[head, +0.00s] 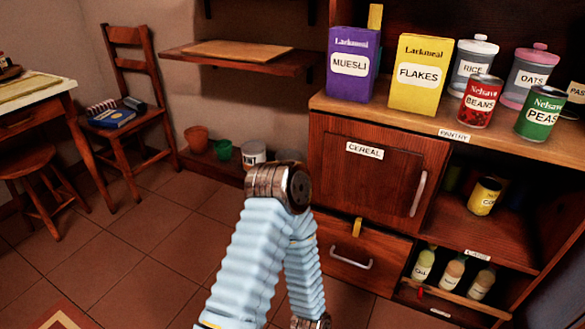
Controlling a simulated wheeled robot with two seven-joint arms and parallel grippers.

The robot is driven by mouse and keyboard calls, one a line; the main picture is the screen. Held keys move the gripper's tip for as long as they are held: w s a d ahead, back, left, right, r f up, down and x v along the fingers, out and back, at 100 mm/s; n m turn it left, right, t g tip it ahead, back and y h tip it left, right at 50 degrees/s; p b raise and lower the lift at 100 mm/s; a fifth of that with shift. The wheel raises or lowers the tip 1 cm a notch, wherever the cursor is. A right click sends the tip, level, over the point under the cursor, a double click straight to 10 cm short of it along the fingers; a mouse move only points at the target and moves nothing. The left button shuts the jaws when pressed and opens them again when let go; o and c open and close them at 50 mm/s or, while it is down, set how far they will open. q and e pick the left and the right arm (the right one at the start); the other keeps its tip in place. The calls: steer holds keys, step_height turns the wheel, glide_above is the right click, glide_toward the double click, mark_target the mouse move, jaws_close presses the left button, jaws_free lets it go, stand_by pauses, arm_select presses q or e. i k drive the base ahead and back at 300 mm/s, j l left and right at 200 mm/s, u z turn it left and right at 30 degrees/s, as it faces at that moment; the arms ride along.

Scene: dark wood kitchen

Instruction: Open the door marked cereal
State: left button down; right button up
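The door marked cereal (375,178) is a dark brown wooden panel in the cabinet, below the pantry counter. A white label reading CEREAL (364,150) is at its upper left. Its pale vertical bar handle (418,194) is on the right side. The door looks shut. One of my arms, in a pale blue ribbed sleeve with a metal joint, rises from the bottom centre and bends back down, to the left of the door in the picture. Neither gripper shows in the head view, and nothing is seen touching the handle.
A drawer (340,256) with a bar handle is below the door. An open shelf (490,228) with a yellow can is to the right. Boxes, cans and jars stand on the counter (400,118). A chair (133,110) and pots are at left; tiled floor is clear between.

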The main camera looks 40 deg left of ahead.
mark_target(365, 179)
steer(key=u, duration=0.75)
